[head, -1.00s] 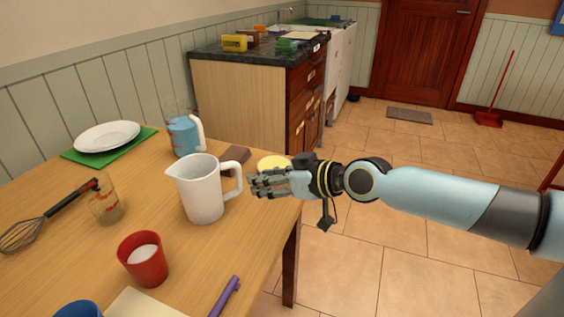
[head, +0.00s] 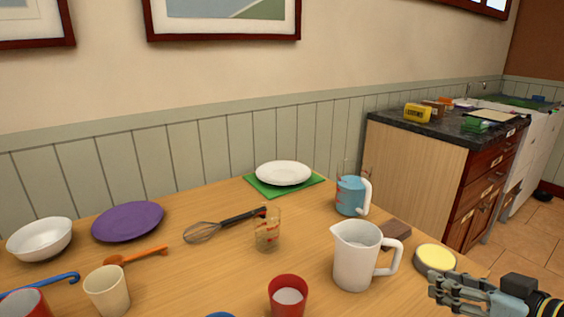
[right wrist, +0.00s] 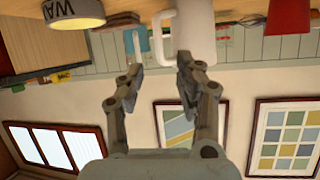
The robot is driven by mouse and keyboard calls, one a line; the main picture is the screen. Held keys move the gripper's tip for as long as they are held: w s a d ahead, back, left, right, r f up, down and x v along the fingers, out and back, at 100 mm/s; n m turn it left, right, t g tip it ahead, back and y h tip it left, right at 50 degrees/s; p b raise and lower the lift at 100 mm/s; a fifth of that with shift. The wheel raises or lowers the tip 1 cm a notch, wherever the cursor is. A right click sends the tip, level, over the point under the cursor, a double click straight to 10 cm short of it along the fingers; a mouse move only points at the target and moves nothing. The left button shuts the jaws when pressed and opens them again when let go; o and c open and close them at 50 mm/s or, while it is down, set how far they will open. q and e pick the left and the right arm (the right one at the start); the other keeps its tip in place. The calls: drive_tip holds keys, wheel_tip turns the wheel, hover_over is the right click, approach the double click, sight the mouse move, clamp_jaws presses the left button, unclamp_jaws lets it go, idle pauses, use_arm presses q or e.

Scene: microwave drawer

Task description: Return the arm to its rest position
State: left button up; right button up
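My right gripper (head: 452,290) shows at the lower right of the head view, past the table's right edge. It is beside the white pitcher (head: 356,256) and near a round tin with a pale yellow top (head: 435,260), apart from the pitcher. In the right wrist view, the two fingers of my right gripper (right wrist: 160,72) stand apart with nothing between them. The white pitcher (right wrist: 193,35) and the tin (right wrist: 72,12) appear beyond the fingertips. My left gripper is in neither view.
The wooden table (head: 225,275) holds a red cup (head: 287,297), a glass (head: 267,228), a blue-filled measuring jug (head: 352,195), a whisk (head: 205,230), a white plate (head: 283,173), a purple plate (head: 128,221) and a white bowl (head: 40,238). A counter (head: 415,170) stands at the back right.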

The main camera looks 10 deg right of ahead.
drive_tip(key=s+a+f+n+g, duration=0.2)
drive_tip(key=s+a+g, duration=0.4)
drive_tip(key=a, duration=0.4)
drive_tip(key=s+d+r+m+g+h, duration=0.1)
drive_tip(key=s+r+m+g+h, duration=0.25)
drive_tip(key=s, duration=0.75)
wheel_tip(320, 180, down, 25)
drive_tip(key=s+d+g, duration=0.1)
drive_tip(key=s+d, duration=0.1)
drive_tip(key=d, duration=0.1)
drive_tip(key=s+d+f+g+b, duration=0.1)
drive_tip(key=s+f, duration=1.7)
drive_tip(key=shift+s+f, duration=0.25)
drive_tip(key=shift+s, duration=0.05)
